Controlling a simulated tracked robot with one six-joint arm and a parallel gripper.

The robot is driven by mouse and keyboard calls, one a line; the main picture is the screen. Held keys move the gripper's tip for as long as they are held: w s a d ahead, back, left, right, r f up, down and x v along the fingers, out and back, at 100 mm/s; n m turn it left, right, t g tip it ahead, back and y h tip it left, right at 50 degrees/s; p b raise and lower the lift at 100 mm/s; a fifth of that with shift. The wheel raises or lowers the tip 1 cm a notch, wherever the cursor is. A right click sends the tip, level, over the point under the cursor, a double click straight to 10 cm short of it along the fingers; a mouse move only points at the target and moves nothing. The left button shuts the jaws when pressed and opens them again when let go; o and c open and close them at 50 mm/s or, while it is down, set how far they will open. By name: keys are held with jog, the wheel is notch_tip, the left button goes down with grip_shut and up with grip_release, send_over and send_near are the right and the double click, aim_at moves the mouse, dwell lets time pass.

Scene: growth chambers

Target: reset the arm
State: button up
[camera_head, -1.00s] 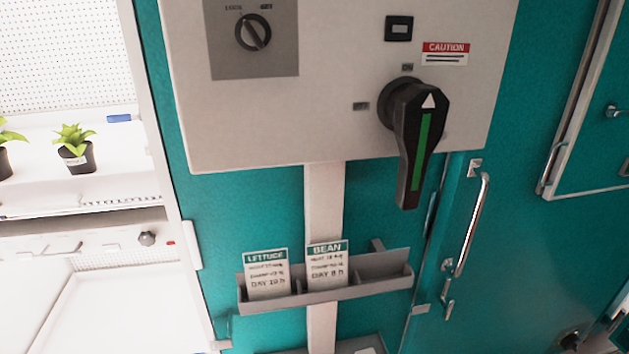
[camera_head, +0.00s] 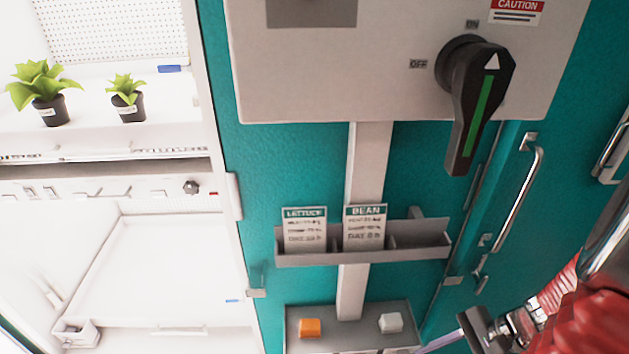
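My arm's red and metal parts enter at the lower right. What looks like my gripper (camera_head: 482,332) is a dark piece at the bottom edge, in front of the teal cabinet, partly cut off. A thin pale purple rod (camera_head: 445,341) extends left from beside it; I cannot tell whether it is held. The fingertips are not clear, so open or shut cannot be told.
A black rotary handle (camera_head: 470,120) with a green stripe, its arrow toward ON, juts from the grey panel (camera_head: 330,80). Below are a card rack (camera_head: 415,240), an orange button (camera_head: 309,327) and a white button (camera_head: 390,323). Potted plants (camera_head: 48,112) stand on the left shelf.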

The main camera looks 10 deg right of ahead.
jog(key=w+a+r+n+h, duration=0.2)
jog(key=w+r+n+h, duration=0.15)
jog(key=r+n, duration=0.3)
jog(key=w+a+r+n+h, duration=0.25)
jog(key=r+n+h, duration=0.2)
jog(key=r, duration=0.25)
jog(key=a+r+n+t, duration=0.3)
jog(key=a+r+n, duration=0.2)
jog(key=a, duration=0.5)
notch_tip(320, 180, up, 3)
jog(key=shift+a+f+y, duration=0.1)
jog(key=shift+a+y, duration=0.05)
jog(key=shift+y, duration=0.25)
jog(key=shift+c, duration=0.5)
